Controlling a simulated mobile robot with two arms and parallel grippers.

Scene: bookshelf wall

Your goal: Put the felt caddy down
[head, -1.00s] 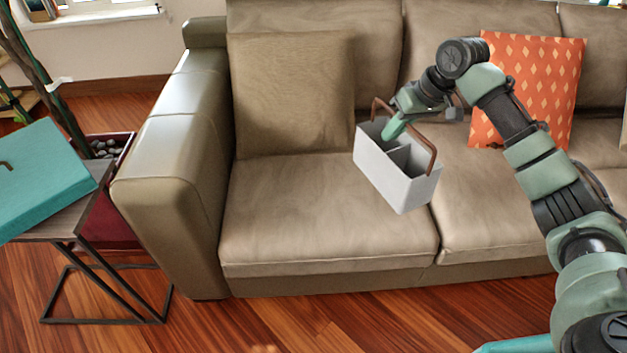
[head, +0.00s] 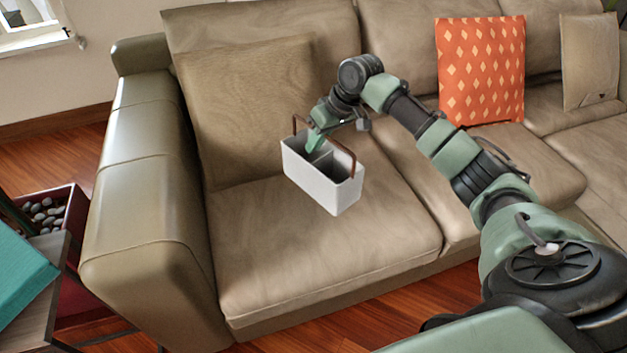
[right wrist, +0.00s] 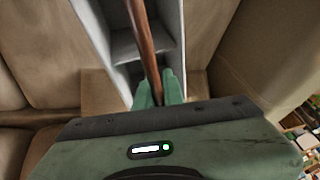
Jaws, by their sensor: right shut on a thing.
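The felt caddy (head: 320,183) is a light grey open box with a divider and a brown handle, in the head view over the sofa's left seat cushion. My right gripper (head: 316,139) is shut on the caddy's brown handle. In the right wrist view the handle runs between the green fingertips (right wrist: 158,90), with the caddy's grey compartments (right wrist: 118,42) beyond. The caddy hangs slightly tilted in the picture; I cannot tell whether its base touches the cushion. My left gripper is not in view.
The beige sofa (head: 310,255) has a wide left armrest (head: 140,190) and a tan pillow (head: 250,110) behind the caddy. An orange patterned pillow (head: 481,70) stands farther right. A side table (head: 45,275) with a teal box (head: 20,270) is at the left edge.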

